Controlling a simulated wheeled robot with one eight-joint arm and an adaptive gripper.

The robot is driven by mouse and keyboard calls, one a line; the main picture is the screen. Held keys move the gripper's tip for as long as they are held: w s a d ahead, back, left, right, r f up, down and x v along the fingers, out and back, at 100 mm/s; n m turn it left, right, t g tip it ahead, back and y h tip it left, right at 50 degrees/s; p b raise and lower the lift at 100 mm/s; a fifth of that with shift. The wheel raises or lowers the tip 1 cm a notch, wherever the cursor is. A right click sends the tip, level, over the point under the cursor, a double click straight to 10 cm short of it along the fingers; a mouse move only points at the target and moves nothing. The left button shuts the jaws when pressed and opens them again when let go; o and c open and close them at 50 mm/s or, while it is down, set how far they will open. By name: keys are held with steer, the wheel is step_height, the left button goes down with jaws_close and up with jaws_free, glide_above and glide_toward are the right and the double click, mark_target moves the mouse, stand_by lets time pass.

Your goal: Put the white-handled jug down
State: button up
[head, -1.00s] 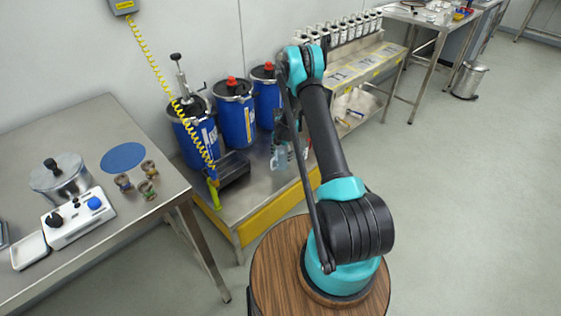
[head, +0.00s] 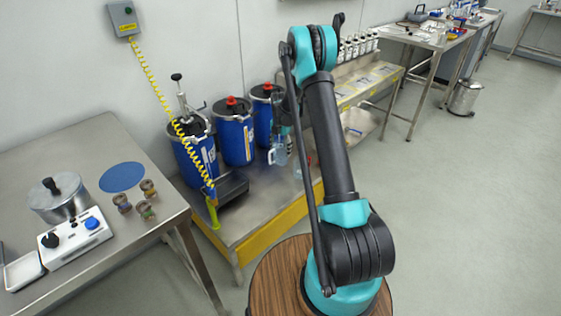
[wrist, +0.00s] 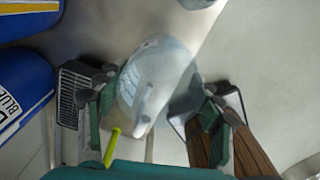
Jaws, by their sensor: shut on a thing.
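The white-handled jug (head: 278,153) is clear and pale blue, with its white handle on the left in the head view. In the wrist view the jug (wrist: 160,72) is between the fingers, its handle towards the camera. My gripper (wrist: 150,112) is shut on the jug's body, one finger on each side. In the head view my arm partly hides the gripper. The jug is over the steel bench (head: 262,205), in front of the blue drums; I cannot tell whether its base touches the bench.
Blue drums (head: 234,132) stand behind the jug. A dark tray (head: 228,187) lies to its left, and a small clear vessel (head: 298,172) is close on its right. A row of bottles (head: 358,46) stands farther right. The front bench top is mostly clear.

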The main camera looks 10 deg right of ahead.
step_height(320, 180, up, 4)
steer(key=shift+f, duration=0.25)
steer(key=s+d+r+m, duration=0.1)
steer(key=s+d+m, duration=0.1)
steer(key=s+m, duration=0.6)
steer(key=s+d+r+m, duration=0.2)
steer(key=s+m, duration=0.6)
steer(key=m, duration=1.1)
steer(key=shift+m, duration=0.3)
steer(key=shift+r, duration=0.1)
steer(key=w+a+f+m, duration=0.1)
steer(key=w+m, duration=0.1)
steer(key=w, duration=0.3)
steer(key=w+a+f+m, duration=0.1)
steer(key=w+m, duration=0.2)
steer(key=w, duration=0.2)
steer(key=w+a+m, duration=0.1)
steer(key=w+m, duration=0.1)
steer(key=w, duration=0.3)
steer(key=shift+w+a+f+m, duration=0.15)
steer(key=shift+w+f+m, duration=0.15)
steer(key=shift+f+m, duration=0.1)
steer(key=shift+w+a+f, duration=0.1)
steer(key=shift+w+f, duration=0.05)
steer(key=shift+w, duration=0.15)
steer(key=shift+m, duration=0.3)
step_height(320, 180, down, 20)
steer(key=shift+w+r, duration=0.1)
